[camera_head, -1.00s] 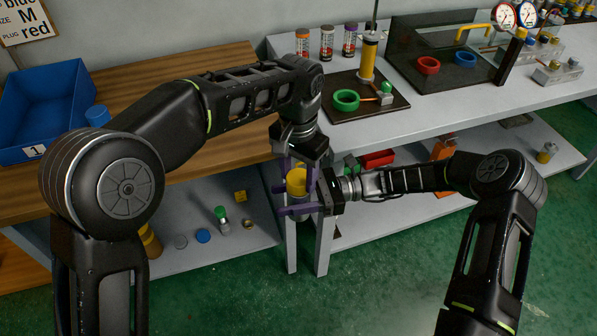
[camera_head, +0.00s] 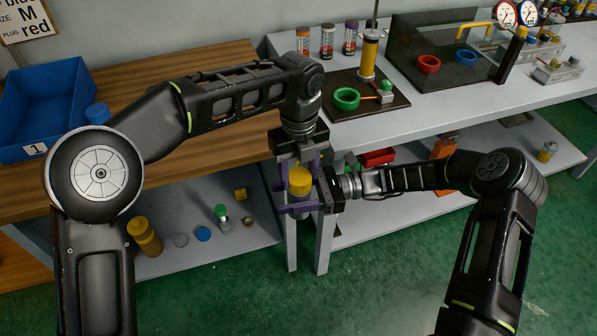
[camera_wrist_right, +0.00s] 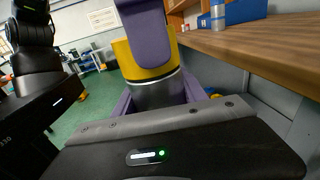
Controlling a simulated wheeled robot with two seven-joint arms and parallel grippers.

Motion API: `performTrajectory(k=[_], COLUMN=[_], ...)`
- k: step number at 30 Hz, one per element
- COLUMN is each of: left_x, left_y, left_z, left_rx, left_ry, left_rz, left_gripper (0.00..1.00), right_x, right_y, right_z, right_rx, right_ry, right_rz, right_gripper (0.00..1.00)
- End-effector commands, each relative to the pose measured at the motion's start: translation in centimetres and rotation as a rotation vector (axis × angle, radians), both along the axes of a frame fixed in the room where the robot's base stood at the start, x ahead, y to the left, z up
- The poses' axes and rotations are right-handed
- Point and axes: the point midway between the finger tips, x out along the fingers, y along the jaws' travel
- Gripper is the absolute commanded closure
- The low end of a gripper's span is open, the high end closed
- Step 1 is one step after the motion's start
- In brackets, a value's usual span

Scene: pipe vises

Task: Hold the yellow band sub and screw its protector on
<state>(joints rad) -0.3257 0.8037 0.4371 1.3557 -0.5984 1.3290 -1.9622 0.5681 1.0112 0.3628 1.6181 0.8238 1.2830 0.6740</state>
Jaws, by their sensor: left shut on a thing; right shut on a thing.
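The yellow protector (camera_head: 299,182) is a round cap in front of the gap between the benches. It also shows in the right wrist view (camera_wrist_right: 149,60), with a purple finger of my left gripper across it. My left gripper (camera_head: 298,172) comes from above and is shut on the protector. The sub is a grey metal cylinder (camera_wrist_right: 158,93) directly below the protector, upright. My right gripper (camera_head: 296,203) comes from the right and is shut around the sub's body. The protector sits on the sub's top; the threads and any band are hidden.
A wooden bench (camera_head: 235,70) with a blue bin (camera_head: 45,110) is at left. A grey bench (camera_head: 440,112) with a black tray (camera_head: 335,112) is at right. The lower shelf (camera_head: 215,248) holds several small parts, including a dark yellow cylinder (camera_head: 145,236). Green floor is free in front.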

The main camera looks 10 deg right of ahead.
Motion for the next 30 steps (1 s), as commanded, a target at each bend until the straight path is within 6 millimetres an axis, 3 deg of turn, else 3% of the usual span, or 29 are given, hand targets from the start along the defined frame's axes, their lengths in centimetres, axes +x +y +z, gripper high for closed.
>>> performTrajectory(k=[6,10,14,21,22,30], left_x=[0.11,0.09,0.09,0.11,0.11,0.05], left_y=[-0.04,-0.09,-0.12,-0.14,-0.14,-0.14], left_z=[0.01,0.03,0.03,0.06,0.06,0.01], left_rx=[-0.001,-0.001,0.0,0.0,0.0,0.0], left_ry=[-0.001,-0.002,-0.001,-0.002,-0.003,-0.001], left_rz=[-0.611,-0.885,-0.999,-1.006,-1.006,-1.005], left_gripper=[0.9,0.9,0.9,0.9,0.5,0.29], right_x=[-0.04,-0.05,-0.06,-0.08,-0.08,-0.04], right_y=[0.0,0.01,0.01,0.01,0.01,0.03], right_z=[0.04,0.04,0.03,0.02,0.02,0.08], right_rx=[0.001,0.001,0.001,0.001,0.001,0.002], right_ry=[-0.001,-0.001,-0.001,-0.001,-0.001,-0.001], right_rz=[0.001,0.002,0.002,0.003,0.003,0.002], right_gripper=[1.0,1.0,1.0,1.0,1.0,1.0])
